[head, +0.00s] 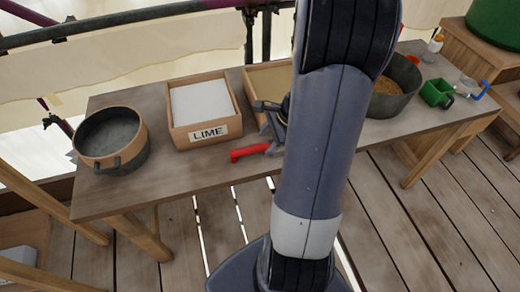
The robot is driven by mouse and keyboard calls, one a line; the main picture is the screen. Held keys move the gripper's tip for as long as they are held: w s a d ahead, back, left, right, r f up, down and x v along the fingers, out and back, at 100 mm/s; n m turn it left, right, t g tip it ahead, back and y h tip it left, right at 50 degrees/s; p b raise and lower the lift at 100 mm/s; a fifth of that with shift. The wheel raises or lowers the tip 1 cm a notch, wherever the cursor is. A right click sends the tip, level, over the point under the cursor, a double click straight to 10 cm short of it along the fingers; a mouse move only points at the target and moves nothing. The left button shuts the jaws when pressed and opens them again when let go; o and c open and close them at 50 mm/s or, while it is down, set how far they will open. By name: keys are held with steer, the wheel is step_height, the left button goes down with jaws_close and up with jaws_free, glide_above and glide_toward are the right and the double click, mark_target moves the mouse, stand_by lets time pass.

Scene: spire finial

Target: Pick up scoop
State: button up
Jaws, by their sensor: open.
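A red-handled tool (249,153) lies at the front edge of the wooden table, its handle pointing left. It may be the scoop, but its head end is hidden behind my gripper and arm. My gripper (272,125) is open above the table, just above and right of the red handle, partly hidden by my arm. I see nothing held in it. A small green box-like vessel (436,92) with a grey handle stands at the table's right end; I cannot tell whether it is a scoop. A blue-handled item (481,92) lies beside it.
A box labelled LIME (201,110) holds white powder. A box of tan material (266,81) stands right of it, partly behind my arm. An empty dark pot (112,139) is at left; a pan of brown grain (394,88) is right of my arm. The table (178,176) is clear along its front left.

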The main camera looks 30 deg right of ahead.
mark_target(256, 147)
steer(key=w+f, duration=0.1)
steer(key=w+a+f, duration=0.1)
steer(key=f, duration=0.1)
steer(key=a+f, duration=0.1)
steer(key=shift+w+a+f, duration=0.25)
steer(key=shift+w+f, duration=0.05)
steer(key=shift+w, duration=0.1)
steer(key=shift+c, duration=0.4)
jaws_close()
